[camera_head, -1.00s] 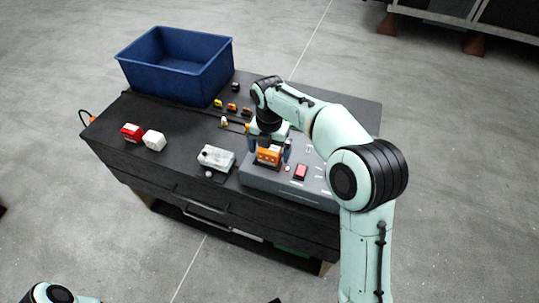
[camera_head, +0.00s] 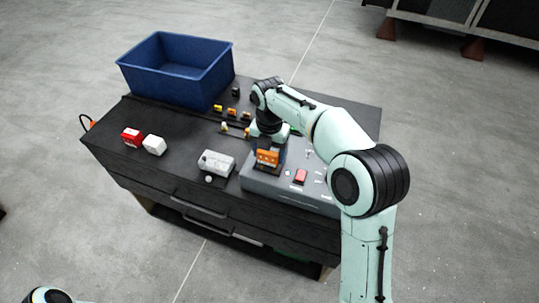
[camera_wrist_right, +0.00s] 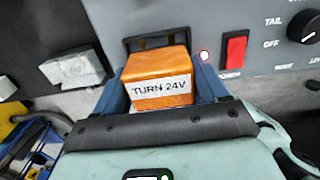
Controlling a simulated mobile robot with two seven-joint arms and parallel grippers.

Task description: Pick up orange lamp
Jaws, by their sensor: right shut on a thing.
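The orange lamp (camera_head: 267,158) is a boxy block; in the right wrist view the lamp (camera_wrist_right: 158,78) carries a white label reading "TURN 24V". My right gripper (camera_head: 269,150) reaches down onto it at the grey test panel. In the right wrist view the blue fingers of the right gripper (camera_wrist_right: 165,85) stand on both sides of the lamp, shut on it. A dark socket recess shows just behind the lamp in that view. Whether the lamp still touches the panel is hard to tell. Of my left arm only a piece shows at the bottom left; its gripper is out of view.
The grey panel (camera_head: 255,183) has a red switch (camera_head: 300,176) and a knob (camera_wrist_right: 305,27). A white-grey block (camera_head: 216,163), a red lamp (camera_head: 131,137) and a white lamp (camera_head: 154,145) stand left on the dark bench. A blue bin (camera_head: 178,70) stands at the back left; several small parts lie near it.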

